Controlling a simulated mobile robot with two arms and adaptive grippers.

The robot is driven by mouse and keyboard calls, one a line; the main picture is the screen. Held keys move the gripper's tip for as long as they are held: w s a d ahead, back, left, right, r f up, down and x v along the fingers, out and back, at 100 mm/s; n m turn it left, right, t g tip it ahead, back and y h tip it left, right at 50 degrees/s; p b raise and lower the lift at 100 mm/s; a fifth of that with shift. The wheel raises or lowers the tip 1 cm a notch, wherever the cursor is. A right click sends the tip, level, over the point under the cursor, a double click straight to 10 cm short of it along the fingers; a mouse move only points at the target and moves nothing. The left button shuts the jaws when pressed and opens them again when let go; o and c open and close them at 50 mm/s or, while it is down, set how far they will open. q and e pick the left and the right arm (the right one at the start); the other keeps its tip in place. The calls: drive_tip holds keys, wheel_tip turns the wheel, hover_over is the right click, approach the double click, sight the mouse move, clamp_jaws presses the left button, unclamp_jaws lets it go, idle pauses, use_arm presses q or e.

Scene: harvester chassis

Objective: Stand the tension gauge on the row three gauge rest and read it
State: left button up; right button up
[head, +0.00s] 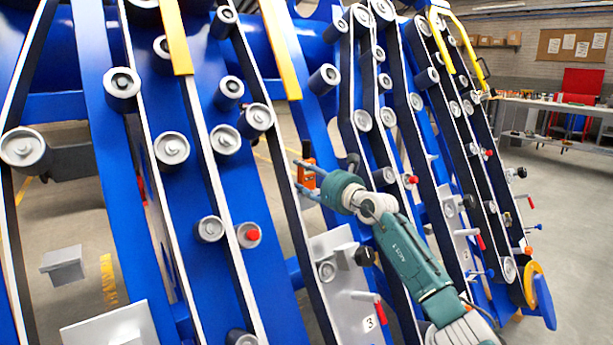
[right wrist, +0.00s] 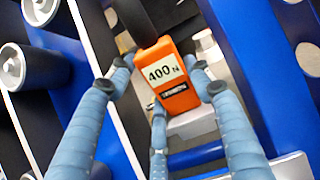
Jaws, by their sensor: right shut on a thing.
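A light grey plate marked 3 (head: 352,310) carries a projecting grey block (head: 343,254), below the gauge. I cannot tell whether this block is the gauge rest, or whether the gauge touches anything. My left gripper is out of view.
Blue frame beams, dark belts and grey rollers (head: 171,147) surround the gripper closely. A red-handled lever (head: 380,312) and a black knob (head: 364,256) stick out by the plate. A workbench (head: 560,115) stands at the back right. Open floor (head: 560,200) lies to the right.

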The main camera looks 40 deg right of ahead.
drive_tip(key=shift+a+f, duration=0.1)
drive_tip(key=shift+f, duration=0.3)
drive_tip(key=o, duration=1.5)
drive_tip(key=shift+f, duration=0.25)
drive_tip(key=s, duration=0.4)
drive_tip(key=s+a, duration=0.1)
drive_tip(key=s, duration=0.3)
drive_tip(key=s+r, duration=0.1)
drive_tip(key=s, duration=0.3)
drive_tip(key=shift+a, duration=0.2)
